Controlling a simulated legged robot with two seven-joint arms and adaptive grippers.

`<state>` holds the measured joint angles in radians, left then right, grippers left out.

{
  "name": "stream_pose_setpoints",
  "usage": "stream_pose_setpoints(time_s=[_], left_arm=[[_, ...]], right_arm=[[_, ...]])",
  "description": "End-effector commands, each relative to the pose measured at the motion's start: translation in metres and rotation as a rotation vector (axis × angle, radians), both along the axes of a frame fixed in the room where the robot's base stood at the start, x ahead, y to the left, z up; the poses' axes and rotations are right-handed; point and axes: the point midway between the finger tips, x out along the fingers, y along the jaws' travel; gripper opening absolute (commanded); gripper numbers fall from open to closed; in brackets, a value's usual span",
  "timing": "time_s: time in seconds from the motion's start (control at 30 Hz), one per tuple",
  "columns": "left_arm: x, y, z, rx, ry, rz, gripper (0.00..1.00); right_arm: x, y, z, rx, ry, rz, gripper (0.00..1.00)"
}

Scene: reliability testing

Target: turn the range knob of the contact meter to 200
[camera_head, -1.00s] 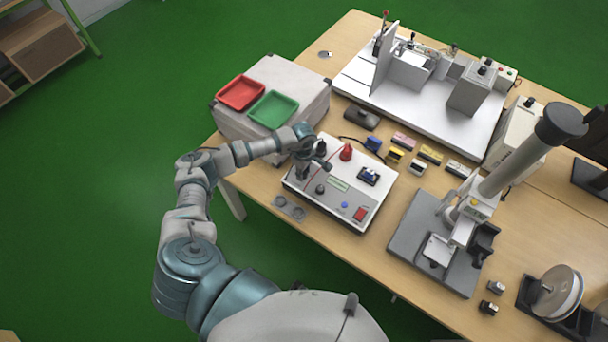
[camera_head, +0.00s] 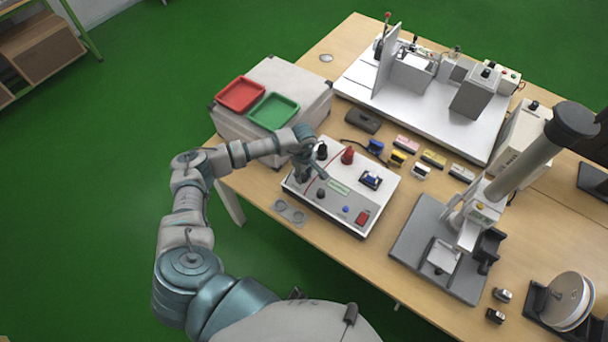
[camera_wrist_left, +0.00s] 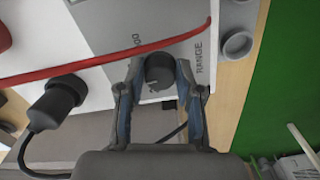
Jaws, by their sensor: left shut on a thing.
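The contact meter (camera_head: 352,211) is a white box with a dark base, near the table's left front edge. Its range knob (camera_wrist_left: 159,70) is black and round and shows in the left wrist view beside the printed word RANGE. My left gripper (camera_wrist_left: 158,85) has a finger on each side of the knob and is shut on it. In the head view my left gripper (camera_head: 308,175) is over the meter's left part and hides the knob. A printed label ending in "00" is partly visible left of the knob. My right gripper is not in view.
A red lead (camera_wrist_left: 120,55) crosses the panel close to the fingers. A black plug (camera_wrist_left: 55,100) with a cable stands left of them. Red (camera_head: 241,94) and green (camera_head: 273,111) trays sit on a grey case behind. A press stand (camera_head: 440,250) is at right.

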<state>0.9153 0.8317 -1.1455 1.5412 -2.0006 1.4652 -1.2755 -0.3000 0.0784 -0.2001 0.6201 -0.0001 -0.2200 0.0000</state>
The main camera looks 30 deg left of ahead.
Motion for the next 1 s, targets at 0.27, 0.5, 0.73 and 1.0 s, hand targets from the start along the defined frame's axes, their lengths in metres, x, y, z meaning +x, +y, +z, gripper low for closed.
stream_pose_setpoints(time_s=[0.27,0.5,0.73,1.0], left_arm=[[0.001,0.002,0.001,0.002,-0.004,0.003,0.60],[0.001,0.001,0.004,0.001,-0.004,0.002,0.60],[0.002,0.001,0.041,0.000,-0.008,0.002,0.60],[0.003,0.002,0.097,-0.001,-0.006,0.002,0.60]], right_arm=[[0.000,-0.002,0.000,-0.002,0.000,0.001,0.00],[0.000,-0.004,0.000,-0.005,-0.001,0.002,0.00],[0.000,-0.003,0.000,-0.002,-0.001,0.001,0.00],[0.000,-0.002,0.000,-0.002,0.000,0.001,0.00]])
